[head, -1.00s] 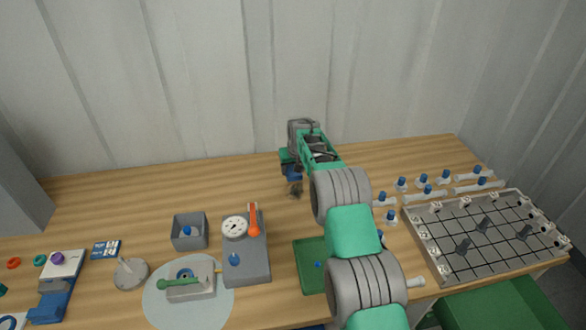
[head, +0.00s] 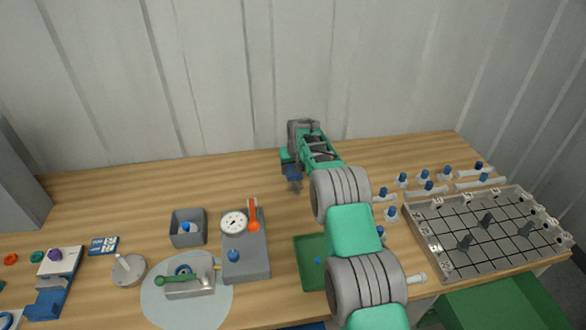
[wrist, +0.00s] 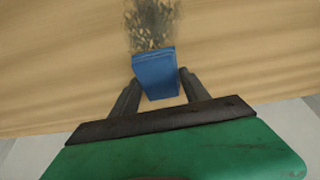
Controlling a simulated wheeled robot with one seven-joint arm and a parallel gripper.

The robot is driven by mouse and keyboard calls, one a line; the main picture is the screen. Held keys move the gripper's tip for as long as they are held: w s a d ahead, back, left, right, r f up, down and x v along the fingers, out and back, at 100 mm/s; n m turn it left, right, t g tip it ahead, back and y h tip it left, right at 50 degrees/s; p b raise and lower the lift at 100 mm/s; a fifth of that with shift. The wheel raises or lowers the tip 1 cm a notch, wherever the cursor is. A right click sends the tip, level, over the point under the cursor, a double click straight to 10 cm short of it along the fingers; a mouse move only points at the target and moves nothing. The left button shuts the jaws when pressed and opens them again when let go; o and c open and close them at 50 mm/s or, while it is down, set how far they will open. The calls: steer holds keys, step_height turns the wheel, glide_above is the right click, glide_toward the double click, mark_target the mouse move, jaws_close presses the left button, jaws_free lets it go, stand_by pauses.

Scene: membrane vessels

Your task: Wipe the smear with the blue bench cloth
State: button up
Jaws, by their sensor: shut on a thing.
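The blue bench cloth (wrist: 156,75) is folded into a small block between the two fingers of my gripper (wrist: 157,88) in the wrist view. My gripper is shut on it. The dark grey, speckled smear (wrist: 152,22) lies on the wooden bench just beyond the cloth, at the top of the wrist view. The cloth's far edge meets the near end of the smear in the picture; whether it touches the bench I cannot tell.
A gauge block (head: 245,262), a grey box (head: 188,240) and a green tray (head: 310,262) stand nearer the front. White vessels with blue caps (head: 428,188) and a gridded rack (head: 490,235) are at right. The bench (head: 150,195) is clear left of my gripper.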

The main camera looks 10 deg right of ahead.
mark_target(294, 176)
steer(key=shift+f, duration=0.2)
steer(key=shift+s+r, duration=0.1)
steer(key=shift+s, duration=1.7)
steer(key=shift+s+f+b, duration=0.15)
steer(key=shift+s+b, duration=0.05)
steer(key=shift+s, duration=1.05)
steer(key=shift+s+f+b, duration=0.1)
steer(key=shift+s+b, duration=0.05)
steer(key=shift+s, duration=2.9)
steer(key=shift+w+r+b, duration=0.1)
steer(key=shift+w+b, duration=1.15)
steer(key=shift+w, duration=0.9)
steer(key=shift+w+b, duration=0.5)
steer(key=shift+w, duration=3.45)
steer(key=shift+r, duration=0.1)
